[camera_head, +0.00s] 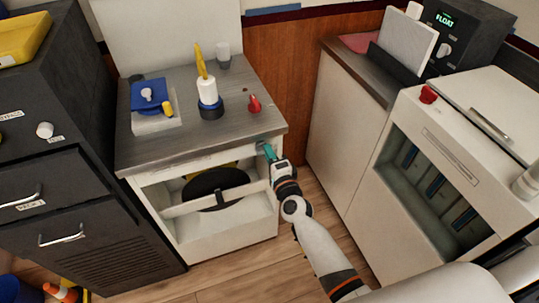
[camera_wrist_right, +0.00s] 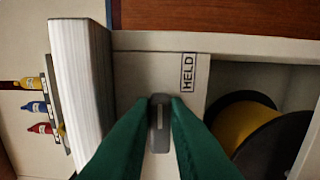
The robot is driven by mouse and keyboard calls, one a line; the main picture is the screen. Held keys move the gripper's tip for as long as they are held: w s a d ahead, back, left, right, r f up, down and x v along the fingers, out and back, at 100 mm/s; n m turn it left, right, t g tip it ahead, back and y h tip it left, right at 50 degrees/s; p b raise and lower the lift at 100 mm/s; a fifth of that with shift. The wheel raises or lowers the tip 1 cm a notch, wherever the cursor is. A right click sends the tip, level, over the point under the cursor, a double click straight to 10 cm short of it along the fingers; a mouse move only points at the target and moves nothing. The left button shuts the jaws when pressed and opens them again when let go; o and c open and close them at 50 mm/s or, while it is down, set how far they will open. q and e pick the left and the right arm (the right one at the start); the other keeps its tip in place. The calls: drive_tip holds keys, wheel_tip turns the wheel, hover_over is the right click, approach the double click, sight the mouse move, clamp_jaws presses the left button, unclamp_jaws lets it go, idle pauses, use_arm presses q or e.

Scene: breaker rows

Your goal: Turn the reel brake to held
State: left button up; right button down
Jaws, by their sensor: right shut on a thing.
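The reel brake is a small grey handle (camera_wrist_right: 158,128) on the pale front frame of the reel cabinet (camera_head: 170,235). In the right wrist view it stands between my green fingertips, its light line running up and down the picture. A HELD label (camera_wrist_right: 188,73) is above it and to the right. My right gripper (camera_head: 268,151) is shut on the handle; its fingers (camera_wrist_right: 160,100) cover part of it. In the head view the handle is mostly hidden by the gripper. The black-flanged reel (camera_head: 214,188) with yellow winding (camera_wrist_right: 243,123) sits inside the cabinet. My left gripper is out of view.
The cabinet's grey top (camera_head: 180,90) carries a blue-topped box (camera_head: 150,96), a white and yellow item (camera_head: 207,92) and a red knob (camera_head: 254,104). A dark drawer cabinet (camera_head: 70,170) stands left, a white unit (camera_head: 440,180) right. Wooden floor (camera_head: 240,270) shows in front.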

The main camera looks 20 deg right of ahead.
idle(0.6)
drive_tip(key=c, duration=1.4)
unclamp_jaws()
drive_tip(key=s, duration=1.2)
drive_tip(key=shift+d+b, duration=0.25)
drive_tip(key=shift+b, duration=0.05)
drive_tip(key=shift+f, duration=0.1)
drive_tip(key=s+a+f+n+g+y+p, duration=0.1)
drive_tip(key=s+f+n+g, duration=0.35)
drive_tip(key=f, duration=0.85)
drive_tip(key=s+a+f+n+g+p, duration=0.1)
drive_tip(key=s+f+n+g, duration=0.4)
drive_tip(key=f, duration=0.8)
drive_tip(key=s+d+f+n+g, duration=0.2)
drive_tip(key=s+f, duration=0.3)
drive_tip(key=s, duration=0.4)
drive_tip(key=s+d+f+n+g+h+p, duration=0.1)
drive_tip(key=s+f+n, duration=0.4)
drive_tip(key=s, duration=0.5)
drive_tip(key=s+d+f+n+g, duration=0.3)
drive_tip(key=s+d+f+g, duration=0.1)
drive_tip(key=s, duration=0.6)
drive_tip(key=shift+s+f+h+p, duration=0.15)
drive_tip(key=shift+f+h+p, duration=0.2)
drive_tip(key=shift+f, duration=0.35)
